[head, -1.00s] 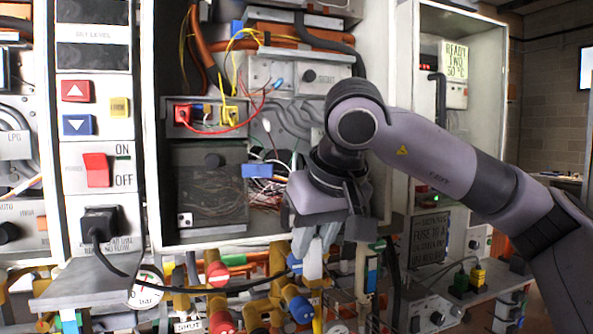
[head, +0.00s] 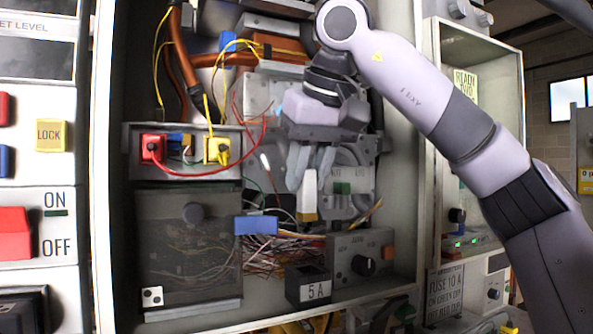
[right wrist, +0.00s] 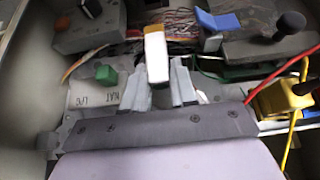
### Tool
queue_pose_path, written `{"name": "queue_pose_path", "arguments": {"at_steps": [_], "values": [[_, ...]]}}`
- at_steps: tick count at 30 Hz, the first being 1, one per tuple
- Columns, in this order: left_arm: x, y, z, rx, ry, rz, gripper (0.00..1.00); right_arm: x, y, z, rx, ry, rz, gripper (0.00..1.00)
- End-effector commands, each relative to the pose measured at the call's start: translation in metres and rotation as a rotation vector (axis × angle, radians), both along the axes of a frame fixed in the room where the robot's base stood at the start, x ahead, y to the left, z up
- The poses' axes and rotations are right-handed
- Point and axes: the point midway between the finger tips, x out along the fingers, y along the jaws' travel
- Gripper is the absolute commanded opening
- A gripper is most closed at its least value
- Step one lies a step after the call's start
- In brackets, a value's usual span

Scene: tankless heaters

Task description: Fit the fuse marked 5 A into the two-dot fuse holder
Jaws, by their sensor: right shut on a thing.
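My right gripper (head: 311,180) is shut on a white fuse (head: 310,190) with a tan end pointing down, in front of the open cabinet's inside. The fuse also shows between the fingertips (right wrist: 158,90) in the right wrist view (right wrist: 156,60); no mark on it is readable. A black box labelled 5 A (head: 308,287) stands below it. My left gripper is out of view.
A blue tab (head: 256,225) sticks out at the covered box's right edge. Loose wires (head: 275,260) hang beside it. A grey box with a black knob (head: 362,266) stands right of the 5 A box. Red and yellow plugs (head: 216,150) with a red lead sit above the cover.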

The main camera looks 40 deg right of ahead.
Motion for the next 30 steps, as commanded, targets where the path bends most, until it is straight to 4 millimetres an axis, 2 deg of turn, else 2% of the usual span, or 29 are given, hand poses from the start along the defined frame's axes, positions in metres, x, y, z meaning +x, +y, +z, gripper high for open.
{"name": "queue_pose_path", "arguments": {"at_steps": [16,30], "values": [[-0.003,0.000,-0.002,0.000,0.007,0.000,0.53,-0.003,0.001,0.001,-0.002,-0.008,0.000,0.00],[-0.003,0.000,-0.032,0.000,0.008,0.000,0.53,-0.003,0.001,-0.045,-0.001,-0.005,-0.001,0.00]]}}
